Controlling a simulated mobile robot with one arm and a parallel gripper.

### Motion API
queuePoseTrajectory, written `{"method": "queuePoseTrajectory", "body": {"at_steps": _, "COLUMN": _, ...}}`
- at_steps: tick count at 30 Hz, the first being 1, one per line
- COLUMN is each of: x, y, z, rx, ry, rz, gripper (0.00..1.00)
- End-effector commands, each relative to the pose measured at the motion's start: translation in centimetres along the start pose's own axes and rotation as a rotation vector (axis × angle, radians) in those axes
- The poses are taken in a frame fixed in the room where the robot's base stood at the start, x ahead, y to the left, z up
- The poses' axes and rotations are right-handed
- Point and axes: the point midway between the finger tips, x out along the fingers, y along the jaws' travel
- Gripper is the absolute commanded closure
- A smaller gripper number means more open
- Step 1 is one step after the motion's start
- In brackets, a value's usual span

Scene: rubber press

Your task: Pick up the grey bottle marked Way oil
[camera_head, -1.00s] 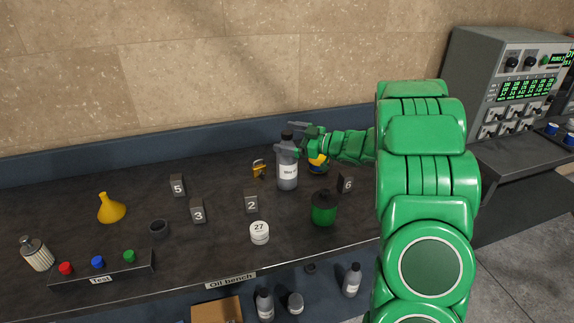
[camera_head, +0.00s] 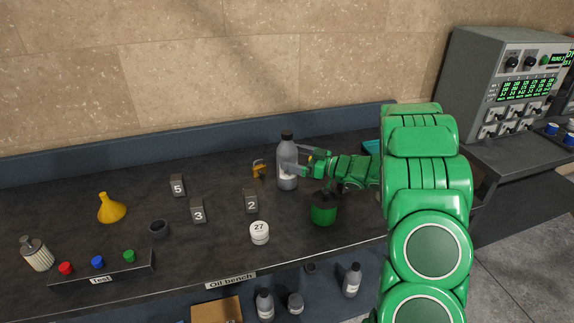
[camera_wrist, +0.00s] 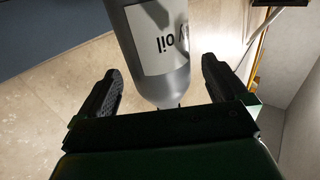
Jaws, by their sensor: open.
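The grey bottle (camera_head: 286,176) with a black cap stands upright on the dark bench. In the wrist view the bottle (camera_wrist: 180,78) shows a white label that reads "y oil" upside down, its start cut off. In the wrist view my gripper (camera_wrist: 160,68) is open, with one finger on each side of the bottle and a visible gap at both sides. The bottle's cap is out of the wrist view.
A green can (camera_head: 323,209) stands just in front of my arm. A padlock (camera_head: 259,169) and the number 2 block (camera_head: 251,201) are left of the bottle. A white jar (camera_head: 259,232) is nearer the front edge. Other bottles (camera_head: 352,280) stand on the lower shelf.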

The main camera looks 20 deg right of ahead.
Motion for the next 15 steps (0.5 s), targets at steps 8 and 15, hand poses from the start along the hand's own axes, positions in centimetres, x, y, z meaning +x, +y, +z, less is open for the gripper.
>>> {"method": "queuePoseTrajectory", "body": {"at_steps": 8, "x": 3.0, "y": -0.1, "z": -0.4, "rx": -0.001, "ry": 0.001, "rz": -0.003, "gripper": 0.0}}
{"method": "queuePoseTrajectory", "body": {"at_steps": 15, "x": 4.7, "y": -0.1, "z": -0.3, "rx": -0.001, "ry": -0.002, "rz": -0.002, "gripper": 0.0}}
